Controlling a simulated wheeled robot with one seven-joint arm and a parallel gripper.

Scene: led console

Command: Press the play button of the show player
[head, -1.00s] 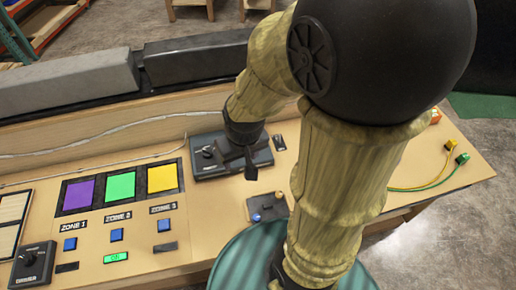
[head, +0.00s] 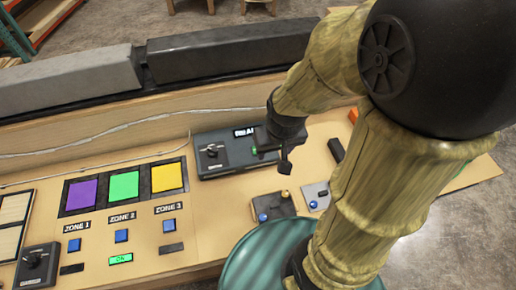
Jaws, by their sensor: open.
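The show player looks to be the dark grey box (head: 226,165) at the back middle of the console. It has a black-and-silver knob (head: 212,151) on its left and a small lit display (head: 244,132) with white text too small to read surely. A small green spot, probably the play button (head: 254,149), shows on its right part, partly hidden by my gripper. My gripper (head: 271,157) is open and empty, over the right end of the box. I cannot tell whether a finger touches the button.
Left are purple, green and yellow panels (head: 125,186) with blue buttons (head: 121,236) and a lit green sign (head: 121,258). Small boxes with knobs (head: 272,207) stand in front of the player. A grey bar (head: 68,83) runs along the back. My arm hides the right side.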

